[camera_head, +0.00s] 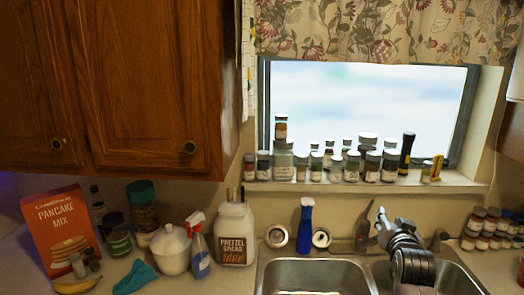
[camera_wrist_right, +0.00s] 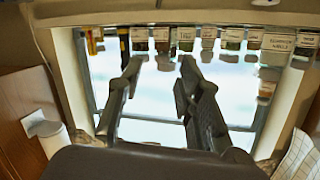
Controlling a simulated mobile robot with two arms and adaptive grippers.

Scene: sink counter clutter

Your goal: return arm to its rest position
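My right gripper (camera_head: 376,214) is above the double sink, in front of the window sill. Its dark arm (camera_head: 412,262) rises from the bottom edge over the right basin. In the right wrist view the two fingers of the gripper (camera_wrist_right: 161,72) are spread apart with nothing between them. That view is upside down, with the sill jars along its top and the bright window behind the fingers. My left gripper and arm are not in view.
Several spice jars (camera_head: 368,166) line the window sill (camera_head: 310,187). A blue brush (camera_head: 305,225) stands behind the left basin (camera_head: 315,277). A pretzel jar (camera_head: 235,235), spray bottle (camera_head: 199,250), white pot (camera_head: 171,252) and pancake mix box (camera_head: 58,225) crowd the left counter. Stacked jars (camera_head: 490,230) stand right.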

